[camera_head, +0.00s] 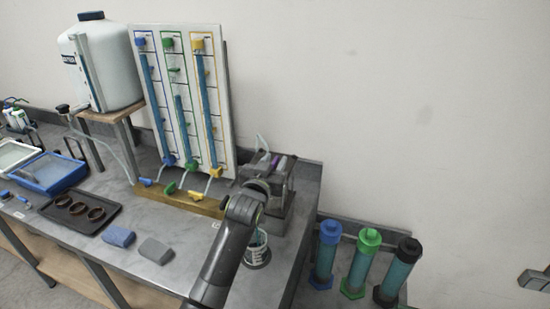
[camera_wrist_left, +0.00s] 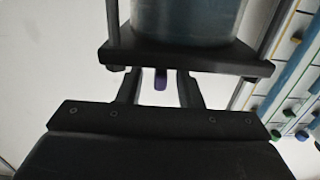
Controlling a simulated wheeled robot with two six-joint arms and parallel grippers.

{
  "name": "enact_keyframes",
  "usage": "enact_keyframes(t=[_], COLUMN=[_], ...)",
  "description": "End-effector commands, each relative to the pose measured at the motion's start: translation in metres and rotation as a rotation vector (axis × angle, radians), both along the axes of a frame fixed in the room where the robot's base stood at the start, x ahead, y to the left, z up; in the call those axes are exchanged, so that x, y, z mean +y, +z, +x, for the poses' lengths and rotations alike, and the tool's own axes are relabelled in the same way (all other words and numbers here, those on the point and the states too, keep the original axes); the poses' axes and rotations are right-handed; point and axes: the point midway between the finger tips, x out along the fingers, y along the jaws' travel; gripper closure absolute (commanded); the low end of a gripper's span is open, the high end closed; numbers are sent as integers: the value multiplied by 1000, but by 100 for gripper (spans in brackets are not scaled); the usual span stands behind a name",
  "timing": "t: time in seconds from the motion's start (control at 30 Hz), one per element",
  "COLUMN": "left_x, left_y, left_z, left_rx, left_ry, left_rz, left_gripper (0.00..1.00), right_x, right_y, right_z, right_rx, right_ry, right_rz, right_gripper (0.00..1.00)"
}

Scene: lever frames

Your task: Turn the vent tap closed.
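A purple lever, apparently the vent tap's handle, shows in the left wrist view (camera_wrist_left: 160,79). It sits just under a dark plate (camera_wrist_left: 185,55) that carries a clear cylinder (camera_wrist_left: 190,20). My left gripper (camera_wrist_left: 160,92) is open, with one finger on each side of the purple lever and a gap visible on both sides. In the head view my left gripper (camera_head: 272,168) is at the grey apparatus at the bench's right end, where a little purple (camera_head: 275,160) shows. The arm and gripper hide much of the apparatus.
The panel (camera_head: 185,100) with blue, green and yellow columns and taps stands left of the gripper. A white tank (camera_head: 105,65) stands behind. Capped cylinders (camera_head: 362,265) stand at right. A black tray (camera_head: 82,210) and two small blocks lie at the bench front.

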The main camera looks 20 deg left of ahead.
Motion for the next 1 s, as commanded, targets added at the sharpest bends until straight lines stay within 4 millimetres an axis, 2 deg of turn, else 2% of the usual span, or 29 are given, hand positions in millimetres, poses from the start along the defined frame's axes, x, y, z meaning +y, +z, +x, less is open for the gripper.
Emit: enact_keyframes(t=[0.2, 0.47, 0.73, 1.0], left_x=[0, 0, 0, 0], left_y=[0, 0, 0, 0], left_z=[10, 10, 10, 10], left_rx=[-1, -1, -1, -1], left_ry=[0, 0, 0, -6], left_rz=[0, 0, 0, 0], left_gripper=[67, 67, 100, 100], right_x=[-3, -4, -3, -3], right_y=[3, 3, 3, 2], right_z=[0, 0, 0, 0], right_rx=[0, 0, 0, 0], right_ry=[2, 2, 2, 2], right_rz=[-4, -4, -4, -4], right_gripper=[64, 64, 64, 64])
